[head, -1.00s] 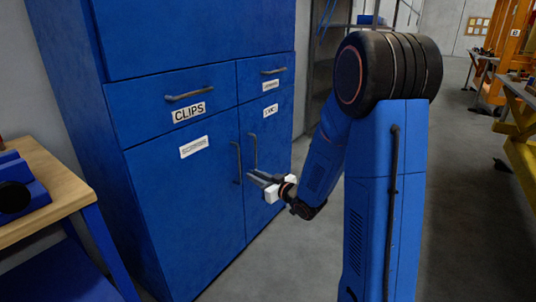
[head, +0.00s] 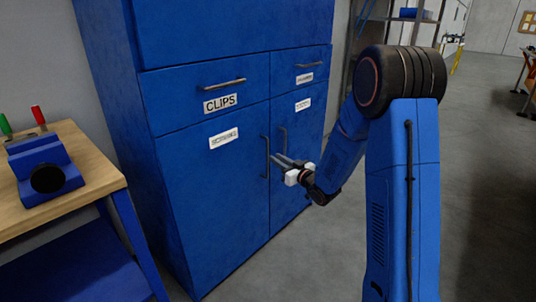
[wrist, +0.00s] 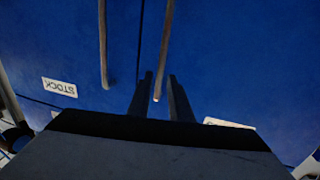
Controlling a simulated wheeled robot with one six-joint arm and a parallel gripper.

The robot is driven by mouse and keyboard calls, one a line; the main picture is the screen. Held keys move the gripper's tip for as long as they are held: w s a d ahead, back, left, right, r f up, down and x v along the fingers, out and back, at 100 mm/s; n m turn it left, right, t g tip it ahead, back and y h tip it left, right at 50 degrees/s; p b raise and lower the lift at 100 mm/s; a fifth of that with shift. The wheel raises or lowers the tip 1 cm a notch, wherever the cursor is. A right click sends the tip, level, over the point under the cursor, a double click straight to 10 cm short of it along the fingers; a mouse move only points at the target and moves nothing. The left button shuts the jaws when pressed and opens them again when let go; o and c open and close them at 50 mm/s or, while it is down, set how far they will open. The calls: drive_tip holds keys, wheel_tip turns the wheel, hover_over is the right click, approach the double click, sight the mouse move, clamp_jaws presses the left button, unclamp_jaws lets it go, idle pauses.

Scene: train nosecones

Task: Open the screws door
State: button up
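The blue cabinet's left lower door (head: 215,205) is shut. Its white label (head: 223,138) seems to read SCREWS but is blurred. Its dark vertical handle (head: 265,157) is at the door's right edge. My gripper (head: 277,160) points at this handle from the right. In the wrist view, which looks upside down, the same handle (wrist: 165,45) runs down to an end between the two fingertips of my gripper (wrist: 160,78). The fingers are apart, with gaps beside the handle; I cannot tell how deep it sits between them.
The right lower door (head: 300,140) is shut, its handle (head: 283,142) close beside. Drawers, one labelled CLIPS (head: 220,102), sit above. A wooden-topped bench (head: 95,175) with a blue vise-like block (head: 45,170) stands at left. The floor before the cabinet is clear.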

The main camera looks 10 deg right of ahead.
drive_tip(key=x, duration=0.7)
clamp_jaws()
